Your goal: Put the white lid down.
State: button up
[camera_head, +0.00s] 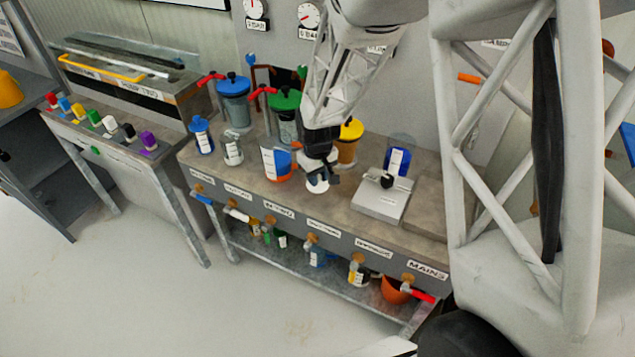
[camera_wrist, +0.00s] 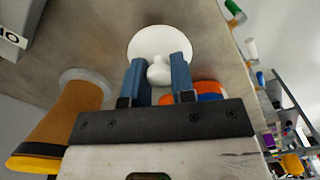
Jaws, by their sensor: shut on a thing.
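The white lid (camera_wrist: 160,40) is a round disc with a knob. My gripper (camera_wrist: 159,68) is shut on the knob, with one blue-grey finger on each side of it. In the head view the lid (camera_head: 317,186) shows as a small white shape under my gripper (camera_head: 319,170), above the front part of the workbench top (camera_head: 345,212). I cannot tell whether the lid touches the bench.
An orange, blue and white container (camera_head: 277,161) stands close left of my gripper. A yellow-lidded orange pump (camera_head: 348,143) stands behind, and a scale (camera_head: 381,203) to the right. Blue-lidded (camera_head: 235,103) and green-lidded pumps (camera_head: 286,115) stand further left.

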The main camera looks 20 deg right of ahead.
jog(key=shift+f, duration=1.35)
jog(key=o, duration=0.9)
jog(key=shift+f, duration=0.1)
notch_tip(320, 180, up, 12)
jog(key=shift+s+r, duration=0.1)
jog(key=shift+r, duration=0.15)
